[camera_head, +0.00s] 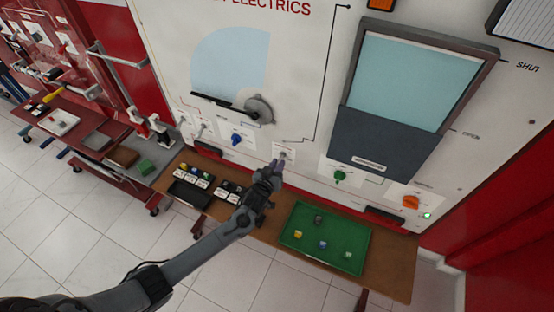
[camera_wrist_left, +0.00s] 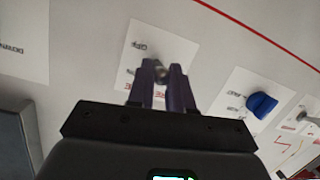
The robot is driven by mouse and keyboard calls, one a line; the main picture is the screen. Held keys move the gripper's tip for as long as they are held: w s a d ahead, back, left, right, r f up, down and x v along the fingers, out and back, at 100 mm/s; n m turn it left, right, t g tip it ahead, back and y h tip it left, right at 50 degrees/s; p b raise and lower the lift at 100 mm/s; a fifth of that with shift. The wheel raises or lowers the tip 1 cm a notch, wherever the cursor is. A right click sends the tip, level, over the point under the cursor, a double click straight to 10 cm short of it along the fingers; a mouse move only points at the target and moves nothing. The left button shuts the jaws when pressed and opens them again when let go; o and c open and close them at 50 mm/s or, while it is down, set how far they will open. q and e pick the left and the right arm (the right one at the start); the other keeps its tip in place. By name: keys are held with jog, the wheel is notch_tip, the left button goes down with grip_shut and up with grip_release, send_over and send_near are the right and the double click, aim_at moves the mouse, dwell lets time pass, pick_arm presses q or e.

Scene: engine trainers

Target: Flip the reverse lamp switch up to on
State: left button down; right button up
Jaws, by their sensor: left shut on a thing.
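The reverse lamp switch (camera_head: 283,155) is a small metal toggle on a white label plate, low on the white electrics panel. My left gripper (camera_head: 277,164) reaches up to it from below. In the left wrist view the purple-grey fingers of the left gripper (camera_wrist_left: 163,82) are closed around the toggle of the switch (camera_wrist_left: 162,71), with only its tip showing between them. The fingers hide part of the label and most of the lever, so I cannot tell whether it sits up or down. My right gripper is not in view.
A blue knob (camera_head: 236,139) is left of the switch and a green knob (camera_head: 340,176) right of it. An orange knob (camera_head: 411,202) is farther right. Below, a brown bench (camera_head: 268,231) holds a green tray (camera_head: 350,234) with several small knobs.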

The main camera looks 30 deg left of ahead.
aim_at(280, 158)
pick_arm(q)
jog(key=r+g+p, duration=0.1)
jog(key=p, duration=0.2)
jog(key=r+g+p, duration=0.1)
jog(key=g+p, duration=0.1)
jog(key=p, duration=0.1)
jog(key=r+g+p, duration=0.1)
jog(key=g+p, duration=0.1)
jog(key=p, duration=0.1)
jog(key=shift+w+h, duration=0.25)
jog(key=shift+h, duration=0.15)
jog(key=shift+w+r+g+p, duration=0.1)
jog(key=shift+r+g+p, duration=0.05)
jog(key=shift+g+p, duration=0.95)
jog(key=shift+p, duration=0.15)
jog(key=c, duration=1)
grip_release()
jog(key=shift+w, duration=0.1)
jog(key=shift+c, duration=0.2)
